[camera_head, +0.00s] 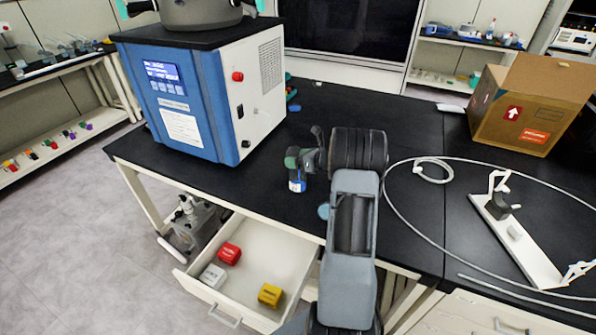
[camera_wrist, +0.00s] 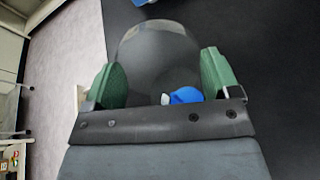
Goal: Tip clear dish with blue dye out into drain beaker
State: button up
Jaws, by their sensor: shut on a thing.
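My gripper (camera_wrist: 158,78) has its two green finger pads shut on a clear, rounded vessel, which I take to be the clear dish (camera_wrist: 150,48), in the wrist view. A bright blue patch (camera_wrist: 186,95) with a white bit beside it shows low between the pads; I cannot tell whether it is dye in the dish or a thing behind it. In the head view my gripper (camera_head: 298,160) is over the black bench, just above a small blue-and-white item (camera_head: 297,184). The dish is not clear there. I cannot make out the drain beaker for sure.
The blue-and-white freeze dryer (camera_head: 205,98) stands left on the bench (camera_head: 275,212). A blue disc (camera_head: 323,211) lies beside my arm. An open drawer (camera_head: 258,245) holds red, white and yellow boxes. A hose (camera_head: 398,215), a white stand (camera_head: 517,240) and a cardboard box (camera_head: 525,105) are right.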

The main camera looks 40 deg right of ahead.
jog(key=shift+s+t+y+b, duration=0.25)
jog(key=shift+t+b, duration=0.55)
jog(key=shift+b, duration=1.55)
dwell(0.3)
jog(key=shift+s+d+f+t+y+b, duration=0.25)
jog(key=shift+t+b, duration=0.35)
jog(key=shift+b, duration=0.75)
jog(key=shift+s+a+r+t+y+b, duration=0.25)
jog(key=shift+t+b, duration=0.35)
jog(key=shift+b, duration=0.7)
dwell(0.8)
jog(key=shift+w+d+r+p, duration=0.2)
jog(key=shift+r+p, duration=0.15)
jog(key=shift+p, duration=0.4)
jog(key=p, duration=0.1)
jog(key=g+p, duration=0.1)
jog(key=shift+w+r+h+p, duration=0.15)
jog(key=shift+r+h+p, duration=0.1)
jog(key=shift+r+p, duration=0.15)
jog(key=g+p, duration=0.1)
jog(key=p, duration=0.1)
jog(key=g+p, duration=0.1)
jog(key=p, duration=0.1)
jog(key=shift+w+a+h, duration=0.2)
jog(key=shift+w+h, duration=0.1)
jog(key=shift+f+p, duration=0.4)
jog(key=shift+p, duration=0.1)
jog(key=shift+f+g, duration=0.3)
jog(key=shift+f, duration=0.05)
jog(key=shift+r, duration=0.1)
